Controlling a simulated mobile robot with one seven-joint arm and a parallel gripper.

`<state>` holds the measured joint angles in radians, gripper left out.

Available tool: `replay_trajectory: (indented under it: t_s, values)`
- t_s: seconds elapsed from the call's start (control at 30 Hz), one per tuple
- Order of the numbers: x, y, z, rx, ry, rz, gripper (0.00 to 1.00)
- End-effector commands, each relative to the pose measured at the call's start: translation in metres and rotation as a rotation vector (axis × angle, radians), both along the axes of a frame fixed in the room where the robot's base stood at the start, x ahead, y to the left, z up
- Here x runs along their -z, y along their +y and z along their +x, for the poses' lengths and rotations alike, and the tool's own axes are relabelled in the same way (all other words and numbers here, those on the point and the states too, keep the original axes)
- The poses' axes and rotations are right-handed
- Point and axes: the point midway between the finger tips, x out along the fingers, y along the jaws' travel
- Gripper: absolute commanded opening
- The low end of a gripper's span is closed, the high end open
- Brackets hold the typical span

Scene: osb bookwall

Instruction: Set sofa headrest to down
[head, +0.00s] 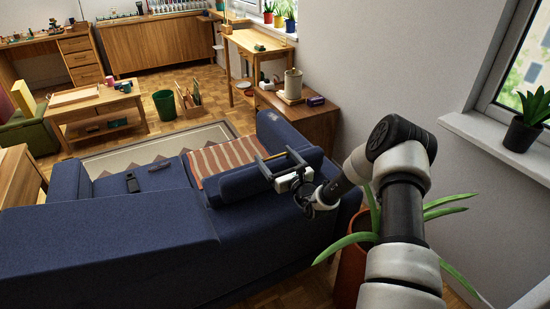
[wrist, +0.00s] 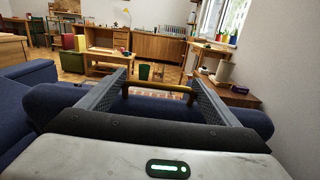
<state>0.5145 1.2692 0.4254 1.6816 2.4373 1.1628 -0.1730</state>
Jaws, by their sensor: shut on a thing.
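The blue sofa (head: 110,240) stands with its back toward me in the head view. Its headrest (head: 243,186), a long blue cushion, stands up at the right end of the back, and it also shows in the wrist view (wrist: 250,119). A brass-coloured handle bar (wrist: 158,89) spans between my fingertips in the wrist view. My gripper (head: 272,158) is over the headrest's top edge, shut on this handle lengthwise, one finger at each end. My gripper body hides part of the headrest. How the handle joins the headrest is hidden.
A potted plant (head: 352,262) stands close beside my arm at the right. A wooden cabinet (head: 318,128) with a cream canister (head: 293,84) stands beyond the sofa. A striped blanket (head: 226,157) and a dark remote (head: 132,183) lie on the seat. The wall is at right.

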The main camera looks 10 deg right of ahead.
Motion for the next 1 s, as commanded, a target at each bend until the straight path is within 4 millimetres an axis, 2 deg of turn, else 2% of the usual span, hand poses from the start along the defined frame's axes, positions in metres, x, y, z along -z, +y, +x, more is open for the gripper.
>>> replay_trajectory:
  t_s: [0.27,0.57,0.77,1.0]
  values:
    - [0.01,-0.005,-0.02,-0.002,-0.12,0.044,0.44]
    - [0.018,-0.016,-0.055,0.0,-0.373,0.128,0.44]
    - [0.027,-0.024,-0.079,-0.002,-0.362,0.125,0.44]
    - [0.048,-0.031,-0.104,-0.004,-0.358,0.124,0.45]
